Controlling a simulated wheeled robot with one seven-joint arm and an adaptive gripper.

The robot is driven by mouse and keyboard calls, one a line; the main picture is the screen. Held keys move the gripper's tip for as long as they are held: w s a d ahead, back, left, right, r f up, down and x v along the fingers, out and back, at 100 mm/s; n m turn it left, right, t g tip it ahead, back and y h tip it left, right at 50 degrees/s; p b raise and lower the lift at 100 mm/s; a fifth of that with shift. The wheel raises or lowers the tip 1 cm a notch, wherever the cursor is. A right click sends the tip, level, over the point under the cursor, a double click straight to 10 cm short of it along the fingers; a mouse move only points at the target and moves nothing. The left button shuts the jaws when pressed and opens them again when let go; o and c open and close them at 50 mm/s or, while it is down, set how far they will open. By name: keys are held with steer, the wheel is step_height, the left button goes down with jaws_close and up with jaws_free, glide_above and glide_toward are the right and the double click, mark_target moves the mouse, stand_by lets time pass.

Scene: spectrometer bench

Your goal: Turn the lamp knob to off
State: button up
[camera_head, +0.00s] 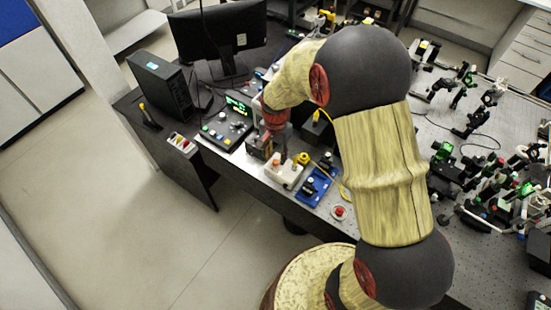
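My arm reaches from the lower right over the bench (236,158) and ends at its front left part. My gripper (268,146) points down among small devices, just right of a black control box with a green display (238,105). Its fingers are small and dark here, and I cannot tell whether they are open or touching anything. I cannot make out for certain which knob is the lamp knob; it may be hidden by the gripper. A white box (284,172) with a yellow part (303,159) stands just right of and in front of the gripper.
A blue unit (312,187) and a red button (339,212) sit along the front edge. A monitor (218,38) and computer tower (160,84) stand behind. Optics crowd the right. The floor at left is clear.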

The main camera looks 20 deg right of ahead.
mark_target(276, 163)
steer(key=shift+f, duration=1.15)
steer(key=shift+c, duration=1.1)
jaws_close()
